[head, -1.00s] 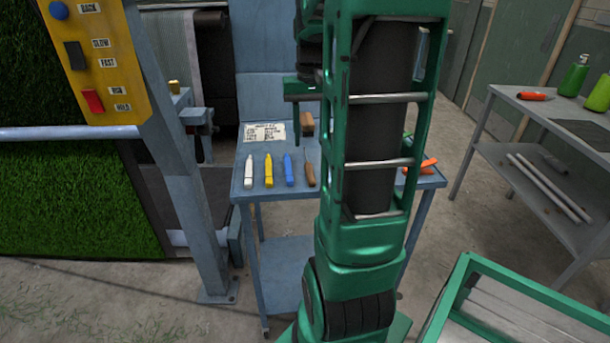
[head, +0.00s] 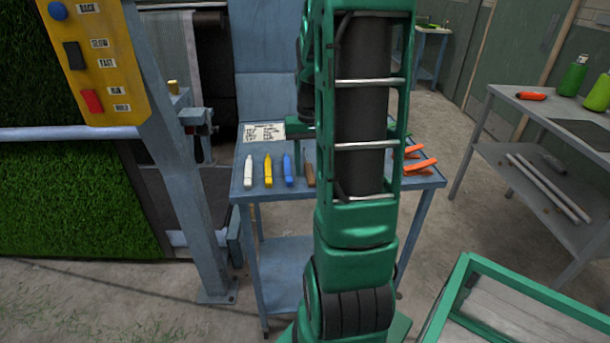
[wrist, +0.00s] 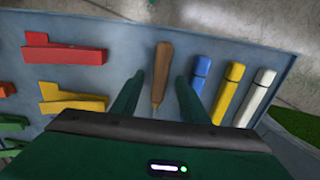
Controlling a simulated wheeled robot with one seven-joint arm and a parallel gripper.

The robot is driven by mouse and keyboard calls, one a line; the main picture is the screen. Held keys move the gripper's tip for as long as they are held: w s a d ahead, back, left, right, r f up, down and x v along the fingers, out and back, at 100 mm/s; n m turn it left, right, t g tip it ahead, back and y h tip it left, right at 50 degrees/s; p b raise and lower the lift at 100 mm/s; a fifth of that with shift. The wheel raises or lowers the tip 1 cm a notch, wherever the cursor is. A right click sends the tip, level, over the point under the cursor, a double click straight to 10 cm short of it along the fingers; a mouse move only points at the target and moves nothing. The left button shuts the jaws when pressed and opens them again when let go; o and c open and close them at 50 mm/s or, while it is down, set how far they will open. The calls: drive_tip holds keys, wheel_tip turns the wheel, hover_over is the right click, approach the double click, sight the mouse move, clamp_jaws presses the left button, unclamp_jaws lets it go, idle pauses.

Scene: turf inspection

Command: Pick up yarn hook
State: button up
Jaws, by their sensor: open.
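The yarn hook (wrist: 162,72) has a brown wooden handle and a thin tip, and lies on the blue-grey cart top (head: 215,185). In the wrist view it lies between the two fingers of my open gripper (wrist: 155,90), apart from both. In the head view only a bit of its brown handle (head: 310,175) shows, beside my arm. My gripper (head: 298,128) is partly hidden there, low over the cart behind my arm. Whether the fingers reach down to the hook's height I cannot tell.
Blue (head: 288,170), yellow (head: 268,171) and white (head: 248,171) markers lie in a row left of the hook. Orange clamps (head: 420,166) lie at the right. A paper card (head: 264,132) lies at the back. A grey bench (head: 490,120) stands right.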

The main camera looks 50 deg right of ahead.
drive_tip(key=shift+f, duration=0.1)
drive_tip(key=shift+c, duration=0.3)
clamp_jaws()
